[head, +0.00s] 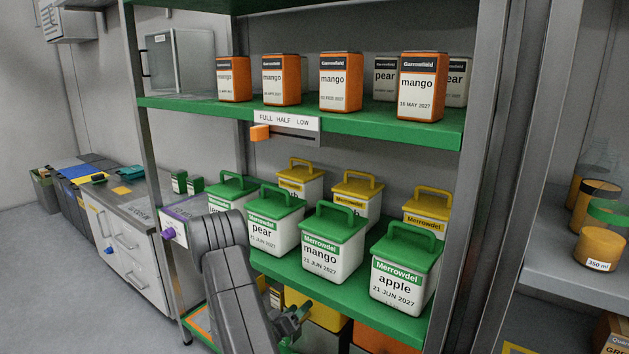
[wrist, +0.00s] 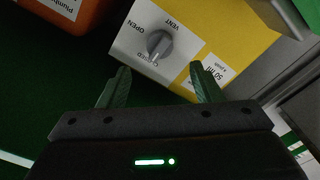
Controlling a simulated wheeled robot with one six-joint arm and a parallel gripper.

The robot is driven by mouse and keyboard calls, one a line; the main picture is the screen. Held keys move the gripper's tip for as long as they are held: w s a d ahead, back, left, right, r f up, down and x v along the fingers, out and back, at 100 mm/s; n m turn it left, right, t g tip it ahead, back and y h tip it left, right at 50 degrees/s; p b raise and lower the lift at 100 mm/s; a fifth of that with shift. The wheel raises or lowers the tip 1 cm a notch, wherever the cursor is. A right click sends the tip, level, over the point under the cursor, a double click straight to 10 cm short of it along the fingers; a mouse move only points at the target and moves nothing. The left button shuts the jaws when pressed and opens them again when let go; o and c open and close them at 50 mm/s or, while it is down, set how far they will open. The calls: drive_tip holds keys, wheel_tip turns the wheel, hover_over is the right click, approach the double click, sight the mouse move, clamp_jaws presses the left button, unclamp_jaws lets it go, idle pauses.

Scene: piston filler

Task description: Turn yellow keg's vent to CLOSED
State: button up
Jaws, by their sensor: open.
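The yellow keg (wrist: 200,30) shows in the wrist view with a white panel on its face, seen turned over. The grey vent knob (wrist: 158,44) sits on that panel, with OPEN, VENT and a partly hidden CLOSED printed around it. I cannot tell which end of the knob's bar is the pointer. My gripper (wrist: 163,82) is open and empty, its two green fingers apart and short of the knob, which lies between their lines. In the head view the yellow keg (head: 325,312) is on the low shelf, partly behind my gripper (head: 300,314).
An orange keg (wrist: 75,25) stands beside the yellow one, and it also shows in the head view (head: 372,338). The green shelf (head: 350,293) above carries several green- and yellow-lidded tubs. A grey upright (head: 470,180) stands at the right.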

drive_tip(key=b+x, duration=0.1)
drive_tip(key=x, duration=0.7)
drive_tip(key=shift+w+d, duration=0.25)
drive_tip(key=shift+w+d+f+b, duration=0.1)
drive_tip(key=shift+w+f+b, duration=0.1)
drive_tip(key=shift+b, duration=0.15)
drive_tip(key=m+b, duration=0.2)
drive_tip(key=m, duration=0.2)
drive_tip(key=shift+r+m, duration=0.1)
drive_tip(key=shift+m, duration=0.2)
drive_tip(key=m+b, duration=0.3)
drive_tip(key=m, duration=0.1)
drive_tip(key=m+b, duration=0.4)
drive_tip(key=m, duration=0.2)
drive_tip(key=shift+s+r+m+b, duration=0.1)
drive_tip(key=shift+m+b, duration=1.05)
drive_tip(key=shift+m, duration=0.55)
